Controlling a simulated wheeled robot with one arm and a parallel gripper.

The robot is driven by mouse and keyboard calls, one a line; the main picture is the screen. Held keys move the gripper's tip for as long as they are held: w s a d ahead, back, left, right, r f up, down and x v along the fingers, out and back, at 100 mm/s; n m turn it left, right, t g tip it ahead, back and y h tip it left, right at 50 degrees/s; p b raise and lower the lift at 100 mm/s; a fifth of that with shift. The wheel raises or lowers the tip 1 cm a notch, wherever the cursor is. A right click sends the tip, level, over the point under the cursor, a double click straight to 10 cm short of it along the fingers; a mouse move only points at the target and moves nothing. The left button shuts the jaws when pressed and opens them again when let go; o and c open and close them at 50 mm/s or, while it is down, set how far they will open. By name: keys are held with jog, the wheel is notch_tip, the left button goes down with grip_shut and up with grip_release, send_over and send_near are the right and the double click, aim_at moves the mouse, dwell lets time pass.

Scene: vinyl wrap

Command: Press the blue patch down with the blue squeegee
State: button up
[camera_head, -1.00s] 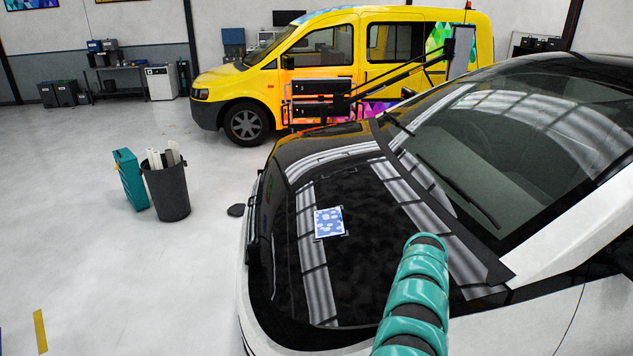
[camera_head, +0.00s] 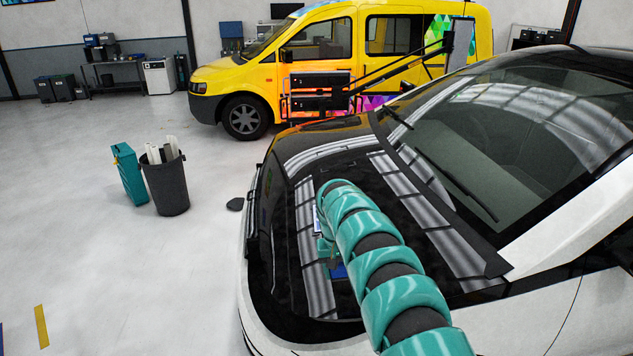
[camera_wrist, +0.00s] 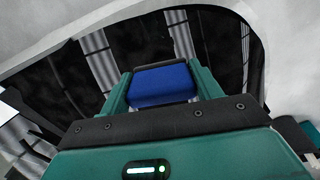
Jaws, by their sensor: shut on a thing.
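My gripper (camera_wrist: 162,88) is shut on the blue squeegee (camera_wrist: 163,84), which sits between its two teal fingers in the wrist view. In the head view my gripper (camera_head: 327,252) is partly hidden behind my teal arm, over the car's black hood. A bit of the blue squeegee (camera_head: 339,272) shows beside the arm. Only a thin pale sliver of the blue patch (camera_head: 317,222) shows at the arm's left edge; my arm covers the rest. I cannot tell whether the squeegee touches the hood.
The white car's glossy black hood (camera_head: 283,215) lies under my arm, with the windshield (camera_head: 500,140) to the right. A dark bin (camera_head: 168,187) with rolls and a teal case (camera_head: 130,175) stand on open floor at left. A lamp panel (camera_head: 319,92) stands behind the hood.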

jog(key=shift+s+a+r, duration=0.15)
jog(key=shift+a+r, duration=0.45)
jog(key=shift+r, duration=0.25)
jog(key=shift+s+a+r, duration=0.3)
jog(key=shift+r, duration=0.3)
